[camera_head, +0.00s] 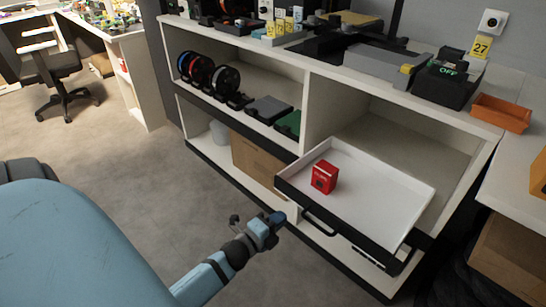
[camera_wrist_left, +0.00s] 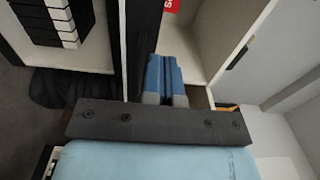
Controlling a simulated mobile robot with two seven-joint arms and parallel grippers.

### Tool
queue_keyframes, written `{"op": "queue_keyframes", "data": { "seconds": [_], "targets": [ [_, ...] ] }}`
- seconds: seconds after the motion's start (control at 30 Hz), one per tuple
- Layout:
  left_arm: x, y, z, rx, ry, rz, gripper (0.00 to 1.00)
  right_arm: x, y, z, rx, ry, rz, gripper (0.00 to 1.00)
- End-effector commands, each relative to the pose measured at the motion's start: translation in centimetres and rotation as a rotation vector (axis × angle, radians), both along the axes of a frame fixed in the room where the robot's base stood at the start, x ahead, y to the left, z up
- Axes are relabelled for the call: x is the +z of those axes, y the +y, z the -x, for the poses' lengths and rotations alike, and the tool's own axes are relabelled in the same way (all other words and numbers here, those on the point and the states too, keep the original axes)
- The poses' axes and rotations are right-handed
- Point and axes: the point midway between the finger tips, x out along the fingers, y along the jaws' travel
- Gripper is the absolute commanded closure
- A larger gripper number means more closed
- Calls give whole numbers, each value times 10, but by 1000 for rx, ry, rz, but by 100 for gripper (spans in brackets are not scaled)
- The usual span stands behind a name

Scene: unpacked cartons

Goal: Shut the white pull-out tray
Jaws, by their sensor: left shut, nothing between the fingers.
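The white pull-out tray (camera_head: 385,194) stands out of the lower shelf of the cabinet in the head view. Its front is a black panel with a black bar handle (camera_head: 319,222). A small red box (camera_head: 324,177) sits inside the tray near its left front. My left gripper (camera_head: 276,218) is shut and empty, close to the left end of the tray's black front; I cannot tell if it touches. In the left wrist view its blue fingers (camera_wrist_left: 165,72) are together beside a dark upright panel. My right gripper is not in view.
The cabinet (camera_head: 310,105) holds black spools (camera_head: 226,79) on its upper shelf and a brown carton (camera_head: 256,160) below. An orange bin (camera_head: 501,113) stands on the counter at right. The grey floor in front is open; an office chair (camera_head: 60,75) stands far left.

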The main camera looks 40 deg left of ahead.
Motion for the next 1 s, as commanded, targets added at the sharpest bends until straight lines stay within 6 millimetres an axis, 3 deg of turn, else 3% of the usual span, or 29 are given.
{"op": "queue_keyframes", "data": {
  "seconds": [0.2,0.4,0.6,1.0],
  "targets": [
    [-2,-1,-48,0,-3,-2,100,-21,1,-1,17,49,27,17],
    [-2,-3,-76,-1,-1,0,100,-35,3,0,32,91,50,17],
    [-1,-3,-86,1,2,1,100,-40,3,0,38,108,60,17],
    [0,-3,-87,1,1,1,100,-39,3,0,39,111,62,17]
  ]
}}
